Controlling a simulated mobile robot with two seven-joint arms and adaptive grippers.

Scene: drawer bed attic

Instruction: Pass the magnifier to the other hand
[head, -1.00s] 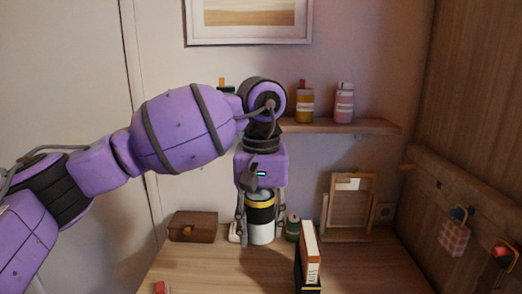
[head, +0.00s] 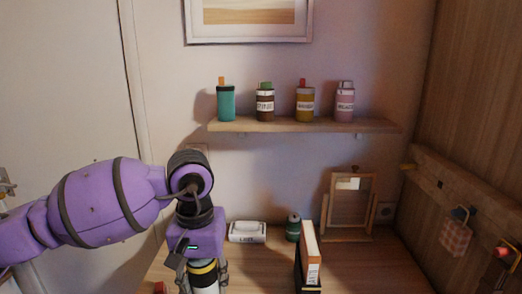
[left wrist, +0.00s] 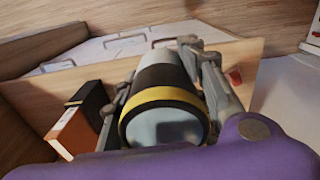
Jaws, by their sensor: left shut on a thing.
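The magnifier (head: 203,276) is a cylinder with a white body, a black band and a yellow ring. In the left wrist view the magnifier (left wrist: 164,112) shows its round glassy end towards the camera. My left gripper (head: 206,283) is shut around its sides, with fingers on both sides of the barrel in the left wrist view (left wrist: 165,75). The magnifier is upright in the head view, and its lower end is cut off by the frame. My right gripper is in neither view.
Books (head: 309,258) stand on the wooden desk (head: 262,272). Behind them are a white box (head: 247,231), a dark green jar (head: 293,228) and a framed stand (head: 349,205). A shelf (head: 300,126) holds several bottles. A small red object (head: 160,287) lies at the front left.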

